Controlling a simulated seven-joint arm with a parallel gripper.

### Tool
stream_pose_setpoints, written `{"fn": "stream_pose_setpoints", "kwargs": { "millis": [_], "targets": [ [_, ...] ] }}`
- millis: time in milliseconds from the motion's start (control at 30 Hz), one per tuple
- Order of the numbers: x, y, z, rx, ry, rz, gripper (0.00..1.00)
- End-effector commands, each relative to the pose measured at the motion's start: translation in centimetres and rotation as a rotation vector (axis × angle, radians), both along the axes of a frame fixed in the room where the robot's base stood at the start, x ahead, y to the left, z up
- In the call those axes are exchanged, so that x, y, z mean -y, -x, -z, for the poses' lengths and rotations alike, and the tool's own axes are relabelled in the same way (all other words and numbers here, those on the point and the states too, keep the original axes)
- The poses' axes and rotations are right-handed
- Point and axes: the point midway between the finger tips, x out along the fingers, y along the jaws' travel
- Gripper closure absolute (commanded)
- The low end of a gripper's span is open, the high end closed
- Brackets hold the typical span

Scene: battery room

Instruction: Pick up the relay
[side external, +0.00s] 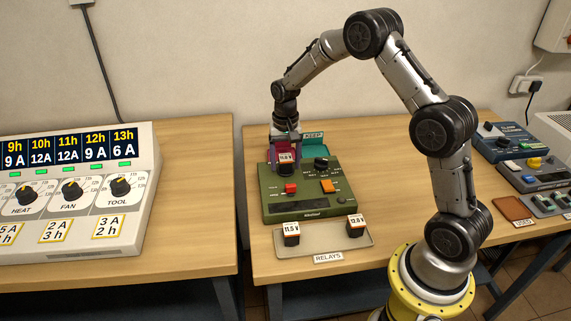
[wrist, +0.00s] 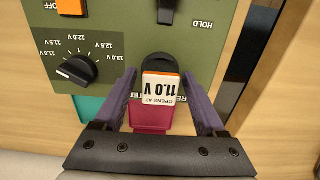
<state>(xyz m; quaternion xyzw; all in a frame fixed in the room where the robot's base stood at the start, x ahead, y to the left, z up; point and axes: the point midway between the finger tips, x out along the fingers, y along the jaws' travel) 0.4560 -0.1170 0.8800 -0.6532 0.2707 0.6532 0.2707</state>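A relay with a white label "11.0 V" and an orange top edge (wrist: 160,88) sits in the dark round socket of the green tester (side external: 317,202). It also shows in the side view (side external: 286,158). My gripper (wrist: 158,78) is open, with one purple finger on each side of this relay and a visible gap to both. In the side view my gripper (side external: 286,145) is over the back left of the tester. Two more black relays, marked 11.5 V (side external: 291,239) and 12.0 V (side external: 355,229), stand on the tray (side external: 326,246) labelled RELAYS.
A magenta container (wrist: 152,119) and a teal one (side external: 314,145) labelled KEEP lie behind the tester. The tester carries a black dial (wrist: 77,70) beside the relay. A large console (side external: 75,195) stands on the left table; other devices (side external: 505,141) stand at the right.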

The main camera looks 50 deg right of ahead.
Motion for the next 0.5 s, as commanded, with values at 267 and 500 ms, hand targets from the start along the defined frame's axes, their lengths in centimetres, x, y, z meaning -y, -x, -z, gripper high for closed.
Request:
{"fn": "stream_pose_setpoints", "kwargs": {
  "millis": [267,500],
  "targets": [
    [0.00,0.00,-0.04,0.000,0.000,0.000,0.79],
    [0.01,-0.04,-0.08,0.001,0.000,0.000,1.00]
  ]
}}
